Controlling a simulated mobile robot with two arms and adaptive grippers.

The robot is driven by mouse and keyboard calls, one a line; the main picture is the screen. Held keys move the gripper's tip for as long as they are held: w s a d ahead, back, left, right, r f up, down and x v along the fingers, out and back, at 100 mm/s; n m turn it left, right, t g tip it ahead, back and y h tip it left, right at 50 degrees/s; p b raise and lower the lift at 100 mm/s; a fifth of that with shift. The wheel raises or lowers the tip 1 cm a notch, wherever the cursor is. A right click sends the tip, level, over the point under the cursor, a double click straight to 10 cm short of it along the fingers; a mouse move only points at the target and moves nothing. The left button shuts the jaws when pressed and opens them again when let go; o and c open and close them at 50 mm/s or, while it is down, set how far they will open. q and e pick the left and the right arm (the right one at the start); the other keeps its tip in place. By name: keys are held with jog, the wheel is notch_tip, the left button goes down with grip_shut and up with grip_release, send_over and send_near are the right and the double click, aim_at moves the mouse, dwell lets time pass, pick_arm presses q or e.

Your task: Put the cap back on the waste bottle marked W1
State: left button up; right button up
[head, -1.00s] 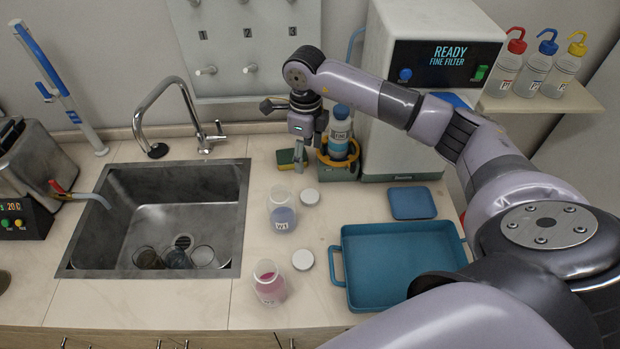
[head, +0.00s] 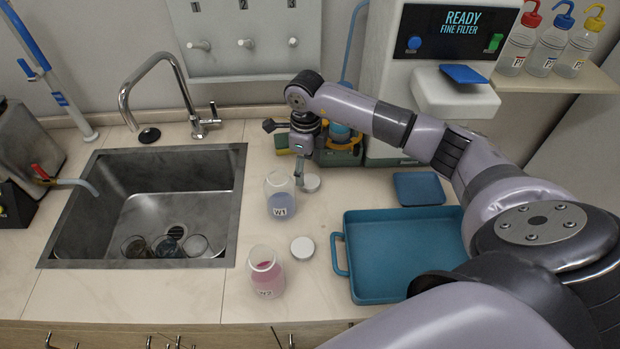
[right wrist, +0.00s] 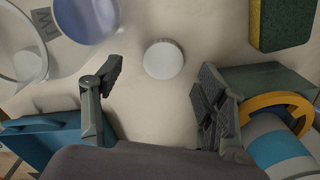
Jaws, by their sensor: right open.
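The waste bottle W1 (head: 281,198) stands uncapped on the counter right of the sink, with blue liquid inside. It shows at the upper left of the right wrist view (right wrist: 88,18). A round white cap (head: 311,183) lies flat just right of W1. My right gripper (head: 300,174) points down close above the counter beside W1 and this cap. In the right wrist view the gripper (right wrist: 155,95) is open and empty, and the cap (right wrist: 163,59) lies ahead between its fingers. My left gripper is not in view.
Bottle W2 (head: 266,274) with pink liquid and a second white cap (head: 302,248) stand nearer the front. A blue tray (head: 342,238) is to the right. A sponge (right wrist: 282,22) and a green holder (right wrist: 255,78) with a blue-banded bottle (right wrist: 282,150) are close to the gripper.

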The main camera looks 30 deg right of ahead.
aim_at(308, 180)
jog(key=f+b, duration=0.2)
jog(key=f, duration=0.1)
jog(key=f+b, duration=0.1)
jog(key=f, duration=0.1)
jog(key=shift+w+d+f, duration=0.2)
jog(key=shift+d, duration=0.1)
jog(key=shift+r, duration=0.1)
jog(key=shift+c, duration=0.3)
jog(key=c, duration=0.8)
